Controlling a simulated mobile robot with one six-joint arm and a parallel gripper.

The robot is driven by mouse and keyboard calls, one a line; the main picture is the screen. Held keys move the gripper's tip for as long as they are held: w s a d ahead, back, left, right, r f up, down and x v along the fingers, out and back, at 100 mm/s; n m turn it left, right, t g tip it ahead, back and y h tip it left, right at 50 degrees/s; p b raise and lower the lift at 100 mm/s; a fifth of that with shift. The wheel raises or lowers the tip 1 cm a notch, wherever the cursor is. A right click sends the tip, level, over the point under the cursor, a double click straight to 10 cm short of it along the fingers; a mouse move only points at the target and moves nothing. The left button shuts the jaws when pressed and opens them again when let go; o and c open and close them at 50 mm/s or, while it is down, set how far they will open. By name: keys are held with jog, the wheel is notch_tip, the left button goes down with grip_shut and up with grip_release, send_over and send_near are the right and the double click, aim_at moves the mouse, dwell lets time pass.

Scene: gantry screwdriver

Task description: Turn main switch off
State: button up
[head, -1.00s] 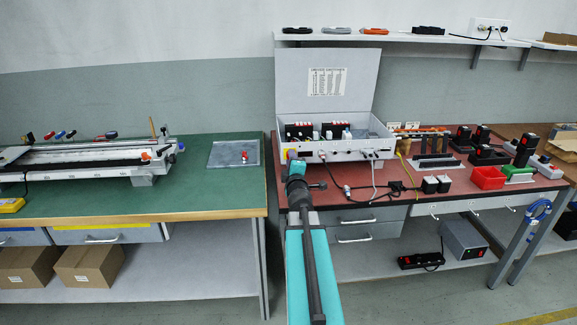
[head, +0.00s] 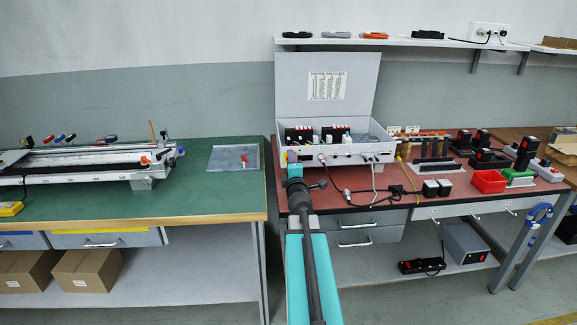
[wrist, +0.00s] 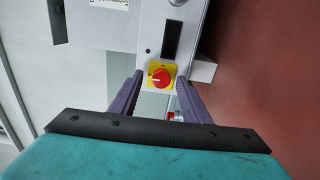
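The main switch is a red rotary knob on a yellow square plate (wrist: 161,76), on the front face of a light grey control box (head: 340,154). In the wrist view the knob's pale mark lies roughly horizontal. My gripper (wrist: 160,83) has its two purple fingers apart, one on each side of the plate. No contact with the knob can be made out. In the head view my gripper (head: 294,169) is at the box's front left corner and hides most of the switch.
The box stands with its lid up on a red-topped bench (head: 400,197). Cables (head: 347,190) lie in front of it, right of my arm. A green-topped bench (head: 215,195) is at the left, with a gap between the benches.

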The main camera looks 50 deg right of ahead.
jog(key=shift+f, duration=0.1)
jog(key=shift+s+a, duration=0.15)
jog(key=shift+v, duration=1.15)
jog(key=p+v, duration=0.2)
jog(key=p, duration=0.3)
jog(key=shift+s+a+r, duration=0.15)
jog(key=shift+r, duration=0.05)
jog(key=p, duration=0.5)
jog(key=shift+s+a+p, duration=0.2)
jog(key=shift+a+p, duration=0.1)
jog(key=shift+a, duration=0.05)
jog(key=s+p, duration=0.1)
jog(key=p, duration=0.3)
jog(key=shift+a+p, duration=0.3)
jog(key=shift+p, duration=0.1)
jog(key=shift+s+a+f+p, duration=0.15)
jog(key=shift+s+p, duration=0.1)
jog(key=shift+p, duration=0.3)
